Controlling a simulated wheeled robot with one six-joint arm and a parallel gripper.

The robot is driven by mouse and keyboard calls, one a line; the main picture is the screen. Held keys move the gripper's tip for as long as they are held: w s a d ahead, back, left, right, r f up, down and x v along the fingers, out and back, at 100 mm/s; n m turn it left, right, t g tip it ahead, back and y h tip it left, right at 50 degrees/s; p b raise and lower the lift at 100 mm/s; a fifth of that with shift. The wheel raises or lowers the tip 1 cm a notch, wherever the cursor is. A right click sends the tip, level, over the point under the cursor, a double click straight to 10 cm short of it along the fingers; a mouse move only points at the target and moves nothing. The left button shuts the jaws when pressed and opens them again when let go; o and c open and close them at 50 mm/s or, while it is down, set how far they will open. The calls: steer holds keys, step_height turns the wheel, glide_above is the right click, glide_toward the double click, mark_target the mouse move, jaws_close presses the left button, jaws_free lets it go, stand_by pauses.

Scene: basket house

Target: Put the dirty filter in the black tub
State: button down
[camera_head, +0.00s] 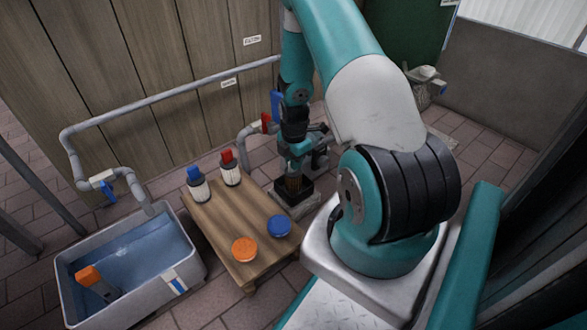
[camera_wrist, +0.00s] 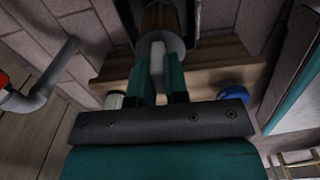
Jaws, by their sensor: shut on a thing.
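My gripper (camera_head: 296,167) points down beyond the wooden table and is shut on the dirty filter (camera_head: 293,183), a brown ribbed cylinder. In the wrist view my gripper (camera_wrist: 160,76) has its teal fingers closed on the filter's pale end, with the brown body of the filter (camera_wrist: 160,20) past the fingertips. The black tub (camera_head: 289,200) is directly below the gripper. The filter's lower end is at or within the tub's opening; I cannot tell whether it touches the bottom. In the wrist view dark tub walls (camera_wrist: 125,12) show beside the filter.
A grey basin (camera_head: 187,272) of water holds an orange-topped item (camera_head: 96,284). Grey pipes (camera_head: 160,98) run along the wall.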

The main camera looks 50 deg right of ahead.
steer(key=shift+f, duration=0.55)
steer(key=shift+f, duration=0.2)
steer(key=c, duration=1.1)
jaws_free()
